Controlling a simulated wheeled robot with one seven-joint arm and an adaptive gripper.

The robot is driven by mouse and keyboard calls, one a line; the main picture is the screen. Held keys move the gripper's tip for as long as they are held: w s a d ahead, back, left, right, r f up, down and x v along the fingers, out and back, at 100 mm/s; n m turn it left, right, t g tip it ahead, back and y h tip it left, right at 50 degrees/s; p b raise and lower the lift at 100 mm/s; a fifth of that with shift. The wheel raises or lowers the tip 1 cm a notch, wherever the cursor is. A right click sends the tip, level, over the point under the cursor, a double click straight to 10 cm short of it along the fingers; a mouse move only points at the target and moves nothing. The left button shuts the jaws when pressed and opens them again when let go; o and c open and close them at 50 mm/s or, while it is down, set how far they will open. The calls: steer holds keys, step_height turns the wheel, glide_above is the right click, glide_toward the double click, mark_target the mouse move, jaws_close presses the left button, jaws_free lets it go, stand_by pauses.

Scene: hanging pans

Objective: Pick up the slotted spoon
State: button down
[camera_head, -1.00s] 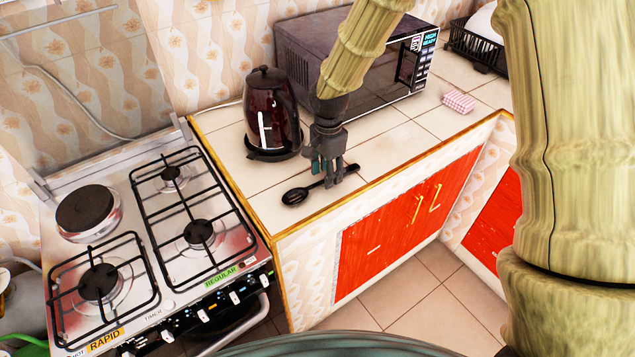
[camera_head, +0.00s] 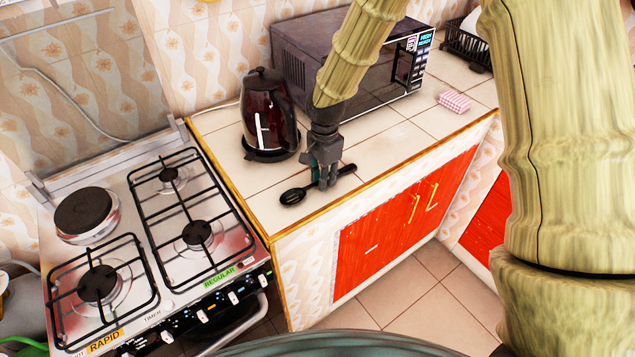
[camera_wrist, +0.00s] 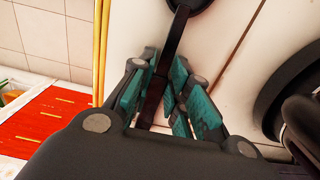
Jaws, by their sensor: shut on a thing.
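The black slotted spoon (camera_head: 292,196) lies on the white tiled counter near its front edge, with its bowl to the left and its handle running to the right. My gripper (camera_head: 325,184) points down over the handle and is shut on it. In the wrist view, my gripper's teal-padded fingers (camera_wrist: 160,108) stand on both sides of the dark spoon handle (camera_wrist: 172,45). The spoon's bowl (camera_wrist: 190,4) is cut off at the top of that view. I cannot tell any gap between the spoon and the counter.
A dark red kettle (camera_head: 268,115) stands just behind and left of my gripper. A microwave (camera_head: 350,65) is behind it. A gas stove (camera_head: 150,240) is at the left. A pink checked item (camera_head: 453,102) lies to the right. The counter's front edge is close.

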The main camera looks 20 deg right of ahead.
steer(key=shift+r, duration=0.15)
steer(key=shift+r+b, duration=0.5)
steer(key=shift+r, duration=0.45)
steer(key=shift+s+r+b, duration=0.35)
steer(key=shift+s+r, duration=0.1)
steer(key=shift+r, duration=0.2)
steer(key=s+a+r+b, duration=0.1)
steer(key=s+b, duration=0.2)
steer(key=s, duration=1.2)
steer(key=shift+a+r, duration=0.3)
steer(key=shift+a, duration=0.05)
steer(key=shift+s+f, duration=0.1)
